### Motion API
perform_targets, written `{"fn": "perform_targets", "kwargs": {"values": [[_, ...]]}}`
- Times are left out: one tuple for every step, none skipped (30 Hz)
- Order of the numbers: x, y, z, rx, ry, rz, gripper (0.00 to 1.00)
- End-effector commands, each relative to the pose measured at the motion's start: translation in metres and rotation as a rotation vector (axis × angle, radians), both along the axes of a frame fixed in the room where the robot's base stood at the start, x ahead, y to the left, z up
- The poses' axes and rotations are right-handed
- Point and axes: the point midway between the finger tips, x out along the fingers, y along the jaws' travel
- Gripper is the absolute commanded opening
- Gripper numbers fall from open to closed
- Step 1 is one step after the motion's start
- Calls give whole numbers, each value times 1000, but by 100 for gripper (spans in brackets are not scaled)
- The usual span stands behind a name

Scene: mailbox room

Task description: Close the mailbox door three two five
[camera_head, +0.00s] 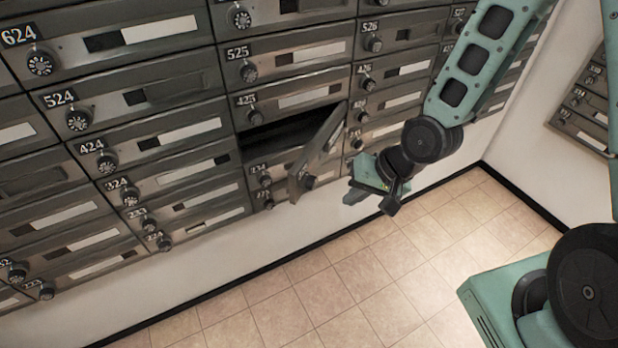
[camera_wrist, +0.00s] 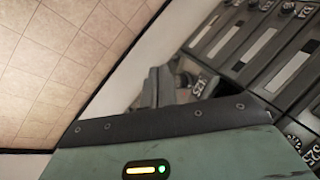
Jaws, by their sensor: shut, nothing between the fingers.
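The mailbox door three two five (camera_head: 318,155) stands swung out from the wall, hinged at its right edge, with a dark open compartment (camera_head: 285,132) behind it. It sits directly below box 425, and its dial knob (camera_head: 308,182) is near its free end. My gripper (camera_head: 371,200) is shut and empty. It is just right of the door, on its outer face side, with a visible gap between them in the head view. In the wrist view the gripper's dark fingers (camera_wrist: 160,88) show beyond its green body.
Rows of shut metal mailboxes (camera_head: 180,130) with dial knobs fill the wall. A white wall lies below them, then a tiled floor (camera_head: 400,265) with clear room. Another mailbox bank (camera_head: 585,108) is on the right wall.

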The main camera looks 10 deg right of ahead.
Motion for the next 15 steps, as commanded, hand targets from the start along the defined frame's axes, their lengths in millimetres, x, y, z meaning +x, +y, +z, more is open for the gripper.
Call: {"fn": "perform_targets", "kwargs": {"values": [[5,-6,0,73,9,-83,0],[8,-7,-1,114,7,-128,0],[13,-9,-2,166,5,-180,0],[16,-10,-2,202,3,-217,0],[18,-11,-2,235,1,-250,0],[21,-13,-2,274,-2,-288,0],[23,-14,-2,298,-4,-313,0],[25,-15,-2,319,-6,-333,0],[27,-15,-1,341,-9,-354,0],[28,-16,-1,353,-10,-365,0],[28,-16,-1,362,-11,-373,0],[29,-16,-2,370,-12,-381,0],[30,-16,-3,374,-14,-384,0],[31,-16,-4,374,-15,-385,0],[31,-16,-5,375,-15,-384,0]]}}
